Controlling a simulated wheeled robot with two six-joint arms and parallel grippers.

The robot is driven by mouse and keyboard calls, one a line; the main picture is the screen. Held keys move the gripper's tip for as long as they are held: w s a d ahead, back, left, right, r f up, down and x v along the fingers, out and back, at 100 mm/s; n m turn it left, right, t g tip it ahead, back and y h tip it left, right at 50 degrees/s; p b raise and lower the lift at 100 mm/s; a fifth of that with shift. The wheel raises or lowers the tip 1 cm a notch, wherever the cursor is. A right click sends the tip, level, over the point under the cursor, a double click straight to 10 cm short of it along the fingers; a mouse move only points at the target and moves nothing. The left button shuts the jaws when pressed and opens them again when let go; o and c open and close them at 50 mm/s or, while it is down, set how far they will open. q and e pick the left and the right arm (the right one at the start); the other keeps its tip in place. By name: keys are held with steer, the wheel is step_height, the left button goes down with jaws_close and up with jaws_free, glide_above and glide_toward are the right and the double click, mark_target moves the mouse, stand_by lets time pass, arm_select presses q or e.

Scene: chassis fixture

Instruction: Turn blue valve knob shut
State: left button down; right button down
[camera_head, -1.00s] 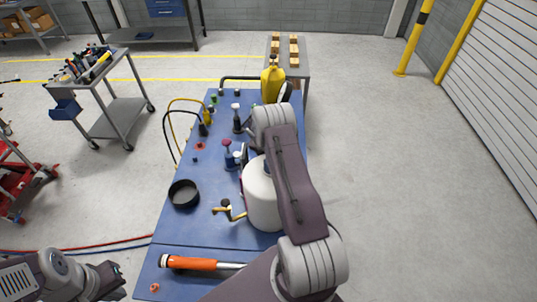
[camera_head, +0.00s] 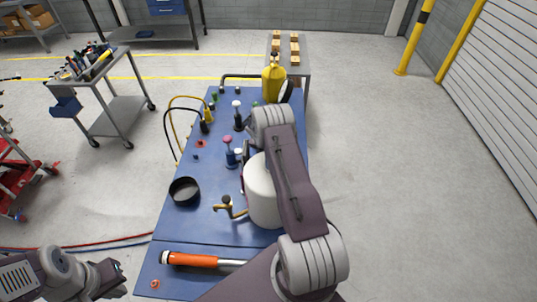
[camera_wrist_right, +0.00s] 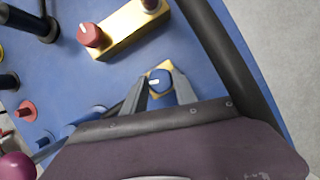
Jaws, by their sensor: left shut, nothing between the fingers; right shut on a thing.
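The blue valve knob (camera_wrist_right: 159,82) has a white mark on its top and sits on a yellow block, in the right wrist view. My right gripper (camera_wrist_right: 160,88) has its two fingers on either side of the knob, shut on it. In the head view my right arm covers this knob and the gripper. My left gripper (camera_head: 119,278) is at the lower left of the head view, off the table's left side, shut and empty.
A red knob (camera_wrist_right: 90,35) stands on a yellow block near the blue one. The blue table (camera_head: 190,225) also holds a black ring (camera_head: 184,180), a white canister (camera_head: 262,190), an orange-handled tool (camera_head: 190,259) and a yellow bottle (camera_head: 273,90). Clear floor lies right of the table.

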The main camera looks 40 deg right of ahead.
steer(key=m+b, duration=0.1)
steer(key=m+g+b, duration=0.1)
steer(key=m+b, duration=0.1)
steer(key=shift+w+f+m+b, duration=0.2)
steer(key=shift+f+m+b, duration=0.1)
steer(key=shift+m, duration=0.1)
steer(key=m+g+b, duration=0.1)
steer(key=m+b, duration=0.1)
steer(key=shift+r+m+h, duration=0.15)
steer(key=shift+m+h, duration=0.15)
steer(key=shift+m, duration=0.1)
steer(key=shift+r+m+g+b, duration=0.1)
steer(key=shift+m+g+b, duration=0.5)
steer(key=shift+m+b, duration=0.1)
steer(key=c, duration=1)
jaws_free()
steer(key=b+v, duration=0.1)
steer(key=v, duration=0.8)
steer(key=shift+d, duration=0.1)
